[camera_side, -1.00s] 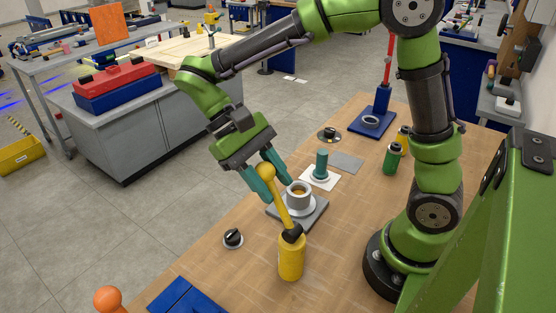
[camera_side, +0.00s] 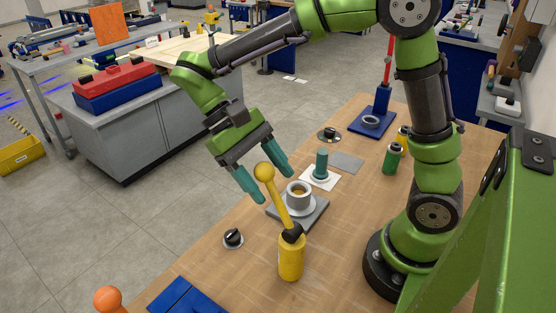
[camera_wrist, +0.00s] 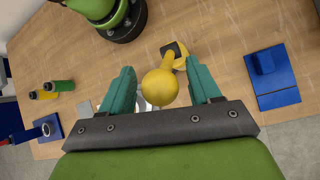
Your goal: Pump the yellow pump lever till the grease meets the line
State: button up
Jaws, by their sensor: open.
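The yellow pump lever (camera_side: 277,198) ends in a yellow ball knob and leans up and left from a black joint on the yellow pump body (camera_side: 291,258). A grey cup (camera_side: 299,199) with amber grease inside stands behind the lever on a pale disc and grey plate. I cannot make out a line in it. My gripper (camera_side: 276,188) is open above the bench, its teal fingers close around the knob's height. In the wrist view the knob (camera_wrist: 160,87) shows between the spread fingers of my gripper (camera_wrist: 158,67), with no contact visible. The cup is mostly hidden there.
A black knob (camera_side: 233,238) sits left of the pump, and a blue block (camera_side: 187,298) lies at the front edge. The wood between pump and bottles is clear.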

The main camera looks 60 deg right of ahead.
jog(key=v, duration=0.6)
jog(key=shift+w+r, duration=0.25)
jog(key=shift+r, duration=0.05)
jog(key=shift+s+a+r, duration=0.1)
jog(key=shift+c, duration=1.2)
jog(key=s+r+n+t, duration=0.1)
jog(key=s+r, duration=0.1)
jog(key=s+r+t, duration=0.1)
jog(key=s+r, duration=0.1)
jog(key=r, duration=0.1)
jog(key=s+r+n+t, duration=0.1)
jog(key=s+r, duration=0.1)
jog(key=shift+s+r+n+t, duration=0.15)
jog(key=shift+r+n+t, duration=0.15)
jog(key=shift+r, duration=0.05)
grip_shut()
jog(key=s+r+n+t, duration=0.2)
jog(key=s+n+t, duration=0.1)
jog(key=s+n, duration=0.1)
jog(key=n+t+y, duration=0.3)
jog(key=n+t, duration=0.2)
jog(key=n, duration=0.7)
send_over(284, 210)
notch_tip(284, 210, down, 9)
jog(key=shift+w+f, duration=0.55)
